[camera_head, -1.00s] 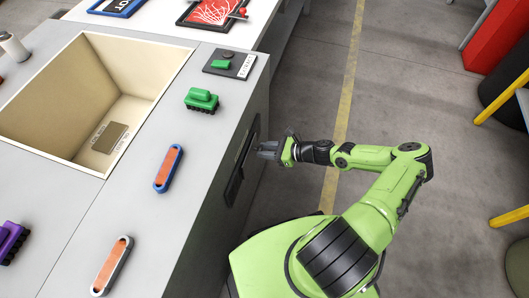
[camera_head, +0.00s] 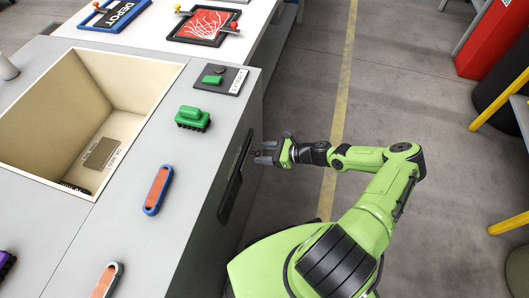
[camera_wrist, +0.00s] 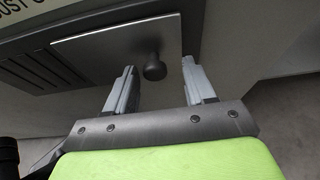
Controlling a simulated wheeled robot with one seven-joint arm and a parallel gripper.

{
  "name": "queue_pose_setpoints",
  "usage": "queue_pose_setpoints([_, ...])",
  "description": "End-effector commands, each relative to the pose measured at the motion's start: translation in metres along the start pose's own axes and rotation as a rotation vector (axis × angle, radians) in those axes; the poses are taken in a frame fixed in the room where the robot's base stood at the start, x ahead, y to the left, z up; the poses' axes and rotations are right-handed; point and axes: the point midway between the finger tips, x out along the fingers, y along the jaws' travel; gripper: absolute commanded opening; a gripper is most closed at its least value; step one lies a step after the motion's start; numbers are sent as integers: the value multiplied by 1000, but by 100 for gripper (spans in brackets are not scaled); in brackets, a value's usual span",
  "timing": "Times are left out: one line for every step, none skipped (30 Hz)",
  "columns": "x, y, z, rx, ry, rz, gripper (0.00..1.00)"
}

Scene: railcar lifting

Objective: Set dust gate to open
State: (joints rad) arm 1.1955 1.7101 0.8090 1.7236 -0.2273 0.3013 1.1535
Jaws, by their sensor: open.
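The dust gate (camera_head: 236,180) is a dark panel on the bench's side wall, seen edge-on in the head view. In the wrist view it shows as a flat grey plate (camera_wrist: 105,48) with a round dark knob (camera_wrist: 154,68). Slots lie open to the left of the plate, and a partly cut-off label sits above them. My gripper (camera_head: 264,152) is open and empty, pointing at the panel. In the wrist view the knob lies between my two fingertips (camera_wrist: 158,70). It looks slightly beyond them; contact cannot be told.
The grey bench (camera_head: 220,125) has a deep beige bin (camera_head: 120,90), a green brush-like block (camera_head: 192,118) and an orange-and-blue strip (camera_head: 157,190) on top. A green-switch plate (camera_head: 222,80) is near the far corner. The floor (camera_head: 310,90) beside the bench is clear.

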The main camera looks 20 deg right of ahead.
Motion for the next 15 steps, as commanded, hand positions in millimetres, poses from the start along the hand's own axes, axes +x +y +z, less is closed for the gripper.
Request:
queue_pose_setpoints([0,0,0,1,0,1,54])
queue_pose_setpoints([-1,0,0,1,0,1,54])
queue_pose_setpoints([-5,0,0,1,1,0,54])
queue_pose_setpoints([-8,0,0,1,2,0,54])
queue_pose_setpoints([-13,0,0,1,2,0,54])
queue_pose_setpoints([-22,0,1,2,2,-1,54])
queue_pose_setpoints([-30,-1,2,1,2,-3,54])
queue_pose_setpoints([-38,-1,2,1,2,-3,54])
queue_pose_setpoints([-50,-1,2,2,3,-3,54])
queue_pose_setpoints([-59,0,2,2,3,-3,54])
queue_pose_setpoints([-68,-1,2,1,4,-4,54])
queue_pose_setpoints([-79,-1,2,2,3,-4,54])
queue_pose_setpoints([-88,-1,3,1,3,-3,54])
queue_pose_setpoints([-96,-1,2,1,4,-5,54])
queue_pose_setpoints([-107,-1,2,1,3,-4,54])
